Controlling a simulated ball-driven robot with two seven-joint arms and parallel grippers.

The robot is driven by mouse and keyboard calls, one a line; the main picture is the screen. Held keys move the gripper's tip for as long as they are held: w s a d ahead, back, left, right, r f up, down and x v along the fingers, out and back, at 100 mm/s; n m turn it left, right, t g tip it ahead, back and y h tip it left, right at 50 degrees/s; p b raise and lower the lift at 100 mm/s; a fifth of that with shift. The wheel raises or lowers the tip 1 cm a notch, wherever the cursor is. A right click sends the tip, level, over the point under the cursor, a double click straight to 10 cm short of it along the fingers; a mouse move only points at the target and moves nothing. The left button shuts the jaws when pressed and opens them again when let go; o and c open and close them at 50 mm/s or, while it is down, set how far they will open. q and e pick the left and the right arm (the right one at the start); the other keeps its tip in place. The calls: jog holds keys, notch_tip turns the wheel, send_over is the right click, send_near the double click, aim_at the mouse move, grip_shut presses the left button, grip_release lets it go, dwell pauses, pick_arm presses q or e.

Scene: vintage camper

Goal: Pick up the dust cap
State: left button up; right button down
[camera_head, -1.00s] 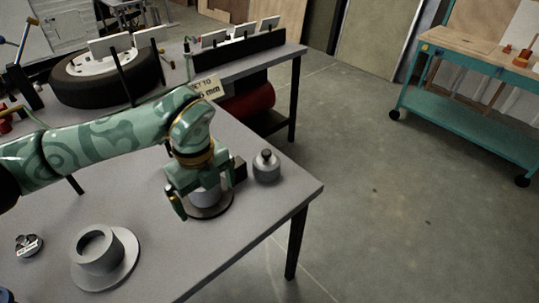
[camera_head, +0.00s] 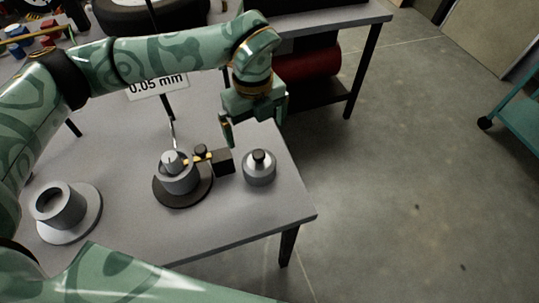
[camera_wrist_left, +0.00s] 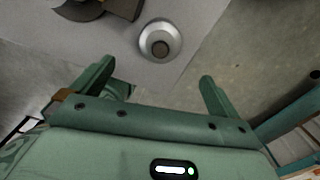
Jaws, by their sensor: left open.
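The dust cap appears to be the silver domed piece with a dark knob (camera_head: 259,168). It stands upright on the grey table near its right edge. My left gripper (camera_head: 256,131) is open and empty, above and behind the cap in the head view, fingers pointing down. In the left wrist view the cap (camera_wrist_left: 160,40) lies beyond the open fingertips (camera_wrist_left: 156,76), between their lines and apart from them. My right gripper is not in view.
Left of the cap, a hub (camera_head: 178,181) on a dark round base carries a gauge with a black block (camera_head: 223,161) reaching towards the cap. A flanged grey cylinder (camera_head: 62,209) stands farther left. A "0.05 mm" sign (camera_head: 157,86) is behind. Floor lies beyond the table's right edge.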

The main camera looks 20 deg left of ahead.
pick_arm(q)
jog(key=b, duration=0.1)
send_over(257, 154)
notch_tip(257, 154, down, 4)
jog(key=shift+s+f, duration=0.1)
jog(key=shift+f, duration=0.1)
notch_tip(257, 154, down, 5)
jog(key=shift+f+b, duration=0.1)
jog(key=shift+b, duration=0.55)
jog(key=shift+f, duration=0.45)
jog(key=f, duration=0.1)
jog(key=f+b, duration=0.1)
jog(key=f, duration=0.1)
jog(key=f+b, duration=0.1)
jog(key=f, duration=0.1)
jog(key=shift+w+d+f, duration=0.1)
jog(key=shift+w, duration=0.2)
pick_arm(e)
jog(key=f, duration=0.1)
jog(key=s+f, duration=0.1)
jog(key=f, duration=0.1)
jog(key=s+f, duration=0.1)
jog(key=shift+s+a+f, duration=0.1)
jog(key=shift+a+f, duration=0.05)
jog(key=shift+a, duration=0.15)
pick_arm(q)
jog(key=c, duration=0.9)
